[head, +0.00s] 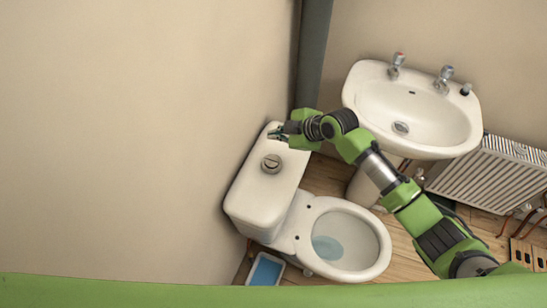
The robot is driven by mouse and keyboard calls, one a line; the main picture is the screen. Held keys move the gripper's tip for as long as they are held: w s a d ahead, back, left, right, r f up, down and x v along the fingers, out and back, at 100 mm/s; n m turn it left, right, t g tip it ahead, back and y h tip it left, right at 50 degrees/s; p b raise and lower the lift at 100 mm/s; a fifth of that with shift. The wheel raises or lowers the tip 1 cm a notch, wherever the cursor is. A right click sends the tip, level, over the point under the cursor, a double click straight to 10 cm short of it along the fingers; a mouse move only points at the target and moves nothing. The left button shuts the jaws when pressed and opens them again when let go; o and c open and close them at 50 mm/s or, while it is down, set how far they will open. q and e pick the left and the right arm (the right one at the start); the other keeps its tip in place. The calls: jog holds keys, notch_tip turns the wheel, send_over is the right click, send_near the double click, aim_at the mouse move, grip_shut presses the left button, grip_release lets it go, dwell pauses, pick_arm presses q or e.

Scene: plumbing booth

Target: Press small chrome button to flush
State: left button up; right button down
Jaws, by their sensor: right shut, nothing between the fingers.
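The white toilet (343,242) stands against the left wall with its bowl open and some bluish water inside. On the lid of its cistern (245,199) is a round chrome flush button (271,163). The split between its parts is too small to make out. My right gripper (274,133) is shut and empty over the far end of the cistern lid, beyond the button. I cannot tell whether it touches the lid. My right arm reaches in from the lower right. My left gripper is not in view.
A white pedestal basin (415,111) with two taps stands behind my right arm. A white radiator (491,174) is at the right. A blue tray (266,270) lies on the wooden floor beside the toilet. A grey-green post (312,55) stands in the corner.

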aim_at(275, 159)
jog(key=shift+f, duration=0.15)
notch_tip(275, 159, down, 8)
jog(key=b, duration=0.6)
jog(key=shift+b, duration=0.35)
jog(key=shift+f, duration=0.3)
dwell(0.6)
jog(key=shift+f+b, duration=0.4)
jog(key=shift+b, duration=0.1)
